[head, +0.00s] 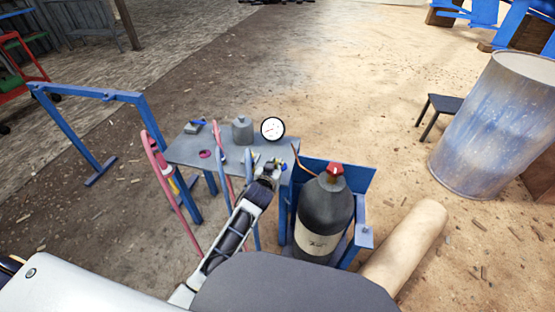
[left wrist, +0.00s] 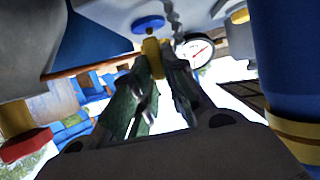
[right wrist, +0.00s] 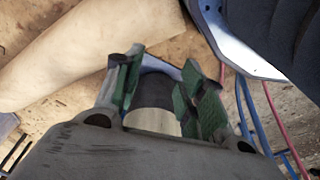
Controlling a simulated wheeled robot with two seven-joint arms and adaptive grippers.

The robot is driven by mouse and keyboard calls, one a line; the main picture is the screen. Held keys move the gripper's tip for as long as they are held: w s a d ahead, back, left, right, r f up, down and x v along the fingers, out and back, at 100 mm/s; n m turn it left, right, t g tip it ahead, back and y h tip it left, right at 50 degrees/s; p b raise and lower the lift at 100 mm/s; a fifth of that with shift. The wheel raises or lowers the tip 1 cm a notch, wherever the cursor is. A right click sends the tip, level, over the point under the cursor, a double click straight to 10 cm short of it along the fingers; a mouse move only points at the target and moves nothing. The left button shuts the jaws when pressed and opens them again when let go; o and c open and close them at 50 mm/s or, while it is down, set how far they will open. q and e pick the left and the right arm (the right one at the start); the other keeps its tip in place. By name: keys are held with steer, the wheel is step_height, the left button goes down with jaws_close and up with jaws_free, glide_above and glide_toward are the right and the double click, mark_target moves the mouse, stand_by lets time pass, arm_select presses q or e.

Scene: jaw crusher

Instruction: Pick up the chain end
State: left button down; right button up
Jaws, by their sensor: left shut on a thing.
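A grey chain (left wrist: 174,16) shows at the top of the left wrist view and runs down toward my left fingertips; its lower end is hard to make out. My left gripper (left wrist: 160,68) is shut on a brass-coloured piece (left wrist: 152,57), with a blue knob (left wrist: 148,23) just above it. I cannot tell whether the fingers also touch the chain. In the head view my left gripper (head: 272,171) is at the table's right edge, beside the gas cylinder. My right gripper (right wrist: 164,75) is open, with the dark cylinder seen between its fingers.
The dark gas cylinder (head: 325,212) with a red cap stands in a blue frame (head: 360,182). The grey table (head: 183,152) carries a round gauge (head: 272,128) and a grey canister (head: 242,131). Red and blue hoses hang at its front. A worn drum (head: 495,125) stands at right.

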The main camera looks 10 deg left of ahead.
arm_select(q)
steer(key=shift+s, duration=1.4)
arm_select(e)
steer(key=shift+d+f, duration=0.2)
steer(key=shift+f, duration=0.5)
steer(key=shift+s+f, duration=0.1)
